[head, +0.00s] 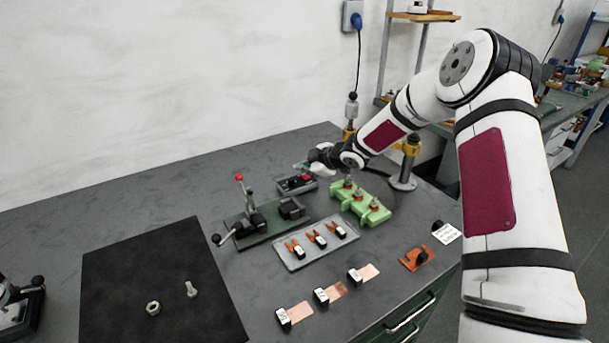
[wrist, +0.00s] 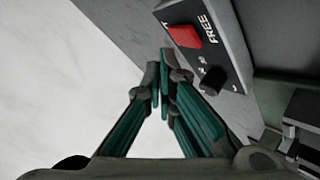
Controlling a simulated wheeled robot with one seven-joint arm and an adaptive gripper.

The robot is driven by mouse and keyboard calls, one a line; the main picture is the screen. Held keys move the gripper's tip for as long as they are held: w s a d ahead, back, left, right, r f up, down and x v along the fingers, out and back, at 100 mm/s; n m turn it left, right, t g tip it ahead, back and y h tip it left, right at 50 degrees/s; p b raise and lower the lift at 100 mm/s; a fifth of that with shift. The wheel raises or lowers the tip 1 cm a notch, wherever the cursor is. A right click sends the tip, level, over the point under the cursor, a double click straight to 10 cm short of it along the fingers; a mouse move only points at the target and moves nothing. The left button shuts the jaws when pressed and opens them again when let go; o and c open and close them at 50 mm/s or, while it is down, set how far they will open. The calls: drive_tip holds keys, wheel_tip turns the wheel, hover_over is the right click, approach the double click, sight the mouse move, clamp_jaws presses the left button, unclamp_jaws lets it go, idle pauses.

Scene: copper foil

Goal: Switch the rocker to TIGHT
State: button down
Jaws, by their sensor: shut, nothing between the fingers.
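A small dark grey switch box (head: 296,184) stands at the back of the bench, just behind the green clamp fixture. In the wrist view the box (wrist: 232,70) shows a red rocker (wrist: 182,36) with the word FREE beside one end. The other label is mostly cut off or covered, so I cannot read it. A black knob (wrist: 212,80) sits near the rocker. My gripper (wrist: 160,72) is shut and empty, its fingertips close beside the rocker's near end. I cannot tell whether they touch it. In the head view my gripper (head: 308,168) is above the box's back edge.
A green toggle clamp fixture (head: 262,222) with a red-tipped lever stands left of the box. A light green block (head: 360,204) with copper parts stands to its right. A grey tray (head: 290,262) with orange clips lies in front. The black mat (head: 110,270) is at left.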

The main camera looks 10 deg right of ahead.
drive_tip(key=shift+r, duration=0.1)
drive_tip(key=shift+s+d+r+p, duration=0.1)
drive_tip(key=shift+s+r+p, duration=0.1)
drive_tip(key=shift+r+p, duration=0.8)
drive_tip(key=shift+s+r+p, duration=0.2)
drive_tip(key=shift+r+p, duration=0.25)
drive_tip(key=shift+r, duration=1)
drive_tip(key=shift+r, duration=0.2)
wheel_tip(320, 180, up, 6)
drive_tip(key=m+h, duration=0.1)
drive_tip(key=h, duration=0.1)
hover_over(305, 178)
drive_tip(key=s+d, duration=0.1)
drive_tip(key=s, duration=0.2)
drive_tip(key=s+d+r+m+g+h, duration=0.1)
drive_tip(key=s+d+r+m+h, duration=0.2)
drive_tip(key=s+r, duration=0.55)
drive_tip(key=s+d+r+m+g+h, duration=0.15)
drive_tip(key=s+r+m+h, duration=0.35)
drive_tip(key=s, duration=0.7)
drive_tip(key=s+a+m+g+y, duration=0.1)
drive_tip(key=s+a+m+y, duration=0.1)
drive_tip(key=s, duration=1.2)
drive_tip(key=s+a+m+g+y, duration=0.1)
drive_tip(key=s+m, duration=0.3)
drive_tip(key=s, duration=1)
drive_tip(key=shift+s+a+r+y, duration=0.15)
drive_tip(key=shift+s+a+y, duration=0.25)
drive_tip(key=shift+a+y, duration=0.45)
